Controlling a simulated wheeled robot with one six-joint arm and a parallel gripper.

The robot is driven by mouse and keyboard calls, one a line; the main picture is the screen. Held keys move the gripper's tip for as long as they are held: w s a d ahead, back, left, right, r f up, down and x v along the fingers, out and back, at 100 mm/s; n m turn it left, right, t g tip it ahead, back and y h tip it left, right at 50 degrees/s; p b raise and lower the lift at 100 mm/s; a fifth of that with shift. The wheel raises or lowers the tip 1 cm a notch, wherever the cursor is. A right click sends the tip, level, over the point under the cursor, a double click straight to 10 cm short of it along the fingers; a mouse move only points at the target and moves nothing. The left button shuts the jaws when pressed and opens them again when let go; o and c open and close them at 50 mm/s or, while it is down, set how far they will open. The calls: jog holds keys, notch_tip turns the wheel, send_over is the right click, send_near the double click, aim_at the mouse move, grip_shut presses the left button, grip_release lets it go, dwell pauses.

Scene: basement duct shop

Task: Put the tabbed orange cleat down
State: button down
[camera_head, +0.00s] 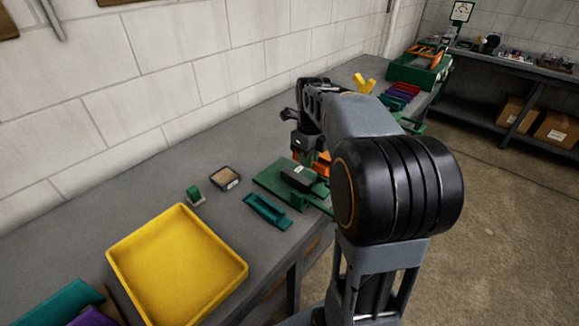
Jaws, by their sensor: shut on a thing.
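My gripper (308,156) is above the green plate, partly hidden by my own arm. It is shut on an orange piece that shows just below and right of the jaws, the orange cleat (322,157). Most of the cleat is hidden behind my arm and a dark block, so its tabs do not show. I cannot tell whether the cleat touches anything beneath it. The green plate (270,180) lies on the grey bench with a dark block (298,178) on it.
A yellow tray (175,262) stands empty at the front left. A green crate (419,72) holds orange pieces at the far end. Bench is clear along the wall.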

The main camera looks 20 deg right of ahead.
jog(key=w, duration=0.1)
jog(key=w+f, duration=0.1)
jog(key=w, duration=0.1)
jog(key=w+f+p, duration=0.1)
jog(key=shift+w+a, duration=0.25)
jog(key=shift+a, duration=0.15)
jog(key=w+f, duration=0.1)
jog(key=f, duration=0.1)
jog(key=w+f, duration=0.3)
jog(key=f, duration=0.1)
jog(key=shift+w+a+p, duration=0.2)
jog(key=shift+a+p, duration=0.1)
jog(key=shift+f, duration=1.35)
jog(key=shift+f, duration=0.15)
jog(key=c, duration=1.2)
grip_release()
jog(key=shift+o, duration=0.2)
